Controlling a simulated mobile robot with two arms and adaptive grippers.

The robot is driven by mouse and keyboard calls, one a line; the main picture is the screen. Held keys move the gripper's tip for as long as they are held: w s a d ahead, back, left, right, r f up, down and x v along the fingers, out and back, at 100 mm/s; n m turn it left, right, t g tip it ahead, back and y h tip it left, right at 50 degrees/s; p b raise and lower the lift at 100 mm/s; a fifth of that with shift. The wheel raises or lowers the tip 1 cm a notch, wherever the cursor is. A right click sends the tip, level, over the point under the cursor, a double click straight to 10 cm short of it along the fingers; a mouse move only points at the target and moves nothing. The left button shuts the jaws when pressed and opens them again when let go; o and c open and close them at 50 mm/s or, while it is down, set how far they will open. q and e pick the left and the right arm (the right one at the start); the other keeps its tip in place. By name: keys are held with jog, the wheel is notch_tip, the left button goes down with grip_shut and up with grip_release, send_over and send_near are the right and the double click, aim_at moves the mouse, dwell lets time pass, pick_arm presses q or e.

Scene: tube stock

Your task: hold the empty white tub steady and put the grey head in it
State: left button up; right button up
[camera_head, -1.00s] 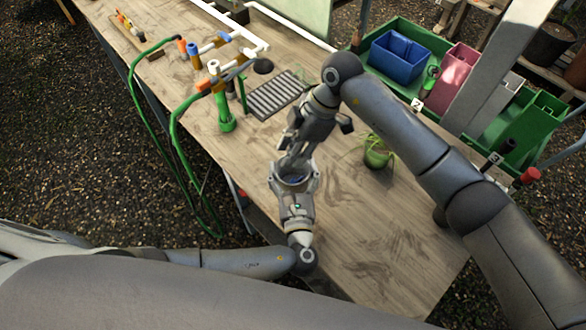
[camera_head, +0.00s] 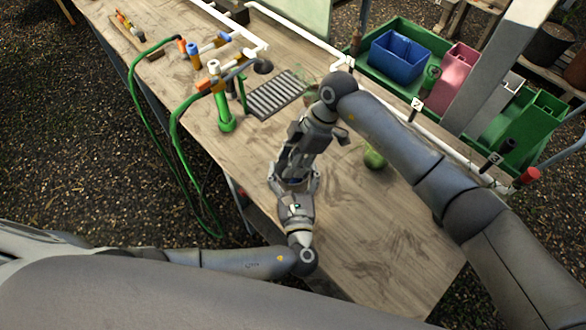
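My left gripper (camera_head: 294,183) comes up from the lower middle of the bench, with a finger on each side of a small round tub (camera_head: 293,187). It appears shut on the tub. Only a sliver of the tub shows, with a bluish patch inside it. My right gripper (camera_head: 289,170) reaches down from above, its tips at or just over the tub's mouth. The tips are hidden against the tub and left gripper, so I cannot tell whether it is open or holds anything. I cannot make out the grey head.
A green crate (camera_head: 432,101) with a blue bin (camera_head: 398,57) stands behind. The bench's front right is bare.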

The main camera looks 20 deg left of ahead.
jog(key=o, duration=0.3)
jog(key=v, duration=1.2)
jog(key=shift+w, duration=0.1)
pick_arm(q)
jog(key=o, duration=1.1)
jog(key=shift+c, duration=0.2)
jog(key=shift+s, duration=0.1)
